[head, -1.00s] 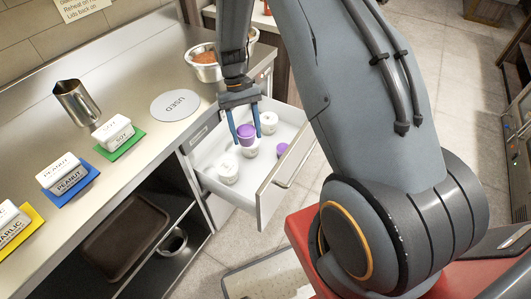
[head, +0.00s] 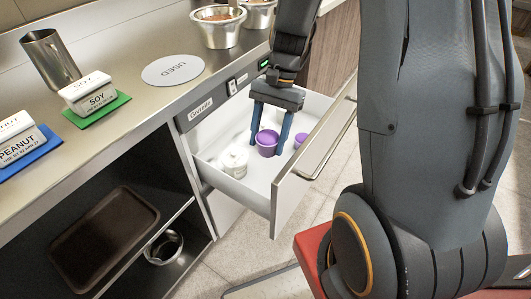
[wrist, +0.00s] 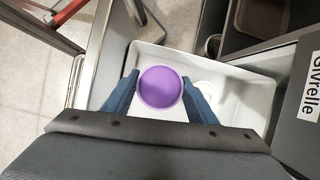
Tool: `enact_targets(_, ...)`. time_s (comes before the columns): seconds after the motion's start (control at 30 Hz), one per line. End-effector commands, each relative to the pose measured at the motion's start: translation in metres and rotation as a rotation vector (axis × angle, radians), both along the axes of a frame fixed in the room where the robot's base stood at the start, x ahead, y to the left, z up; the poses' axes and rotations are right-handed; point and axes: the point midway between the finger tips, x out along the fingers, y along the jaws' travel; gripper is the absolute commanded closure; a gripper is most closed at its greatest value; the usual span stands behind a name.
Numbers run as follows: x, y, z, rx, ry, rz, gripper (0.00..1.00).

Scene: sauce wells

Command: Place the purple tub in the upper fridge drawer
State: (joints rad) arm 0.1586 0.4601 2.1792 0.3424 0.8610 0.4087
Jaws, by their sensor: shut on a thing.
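The purple tub (head: 266,145) is between the two blue fingers of my gripper (head: 269,143), which is shut on it. It is inside the open drawer (head: 286,198), low and upright; I cannot tell whether its base touches the drawer floor. The wrist view shows the tub's round purple top (wrist: 160,87) between the fingertips (wrist: 160,92), with the white drawer (wrist: 262,97) around it. A second purple-topped tub (head: 300,140) is to its right in the drawer. A white tub (head: 234,161) is to its left. My gripper hides part of the drawer's back.
The steel counter (head: 130,105) holds a metal cup (head: 50,59), a soy tub (head: 92,93) on a green mat, a peanut tub (head: 15,142), a round USED mat (head: 173,70) and sauce bowls (head: 218,27). A brown tray (head: 105,238) is on the open shelf below.

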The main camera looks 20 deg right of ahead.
Motion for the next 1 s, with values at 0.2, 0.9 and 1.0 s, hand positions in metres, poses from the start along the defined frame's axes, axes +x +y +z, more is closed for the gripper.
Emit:
enact_targets(0.2, -0.005, 0.002, -0.013, 0.002, 0.004, -0.082, 0.75)
enact_targets(0.9, -0.007, 0.002, -0.143, 0.003, 0.007, -0.094, 0.75)
enact_targets(1.0, -0.007, 0.002, -0.149, 0.003, 0.006, -0.094, 0.75)
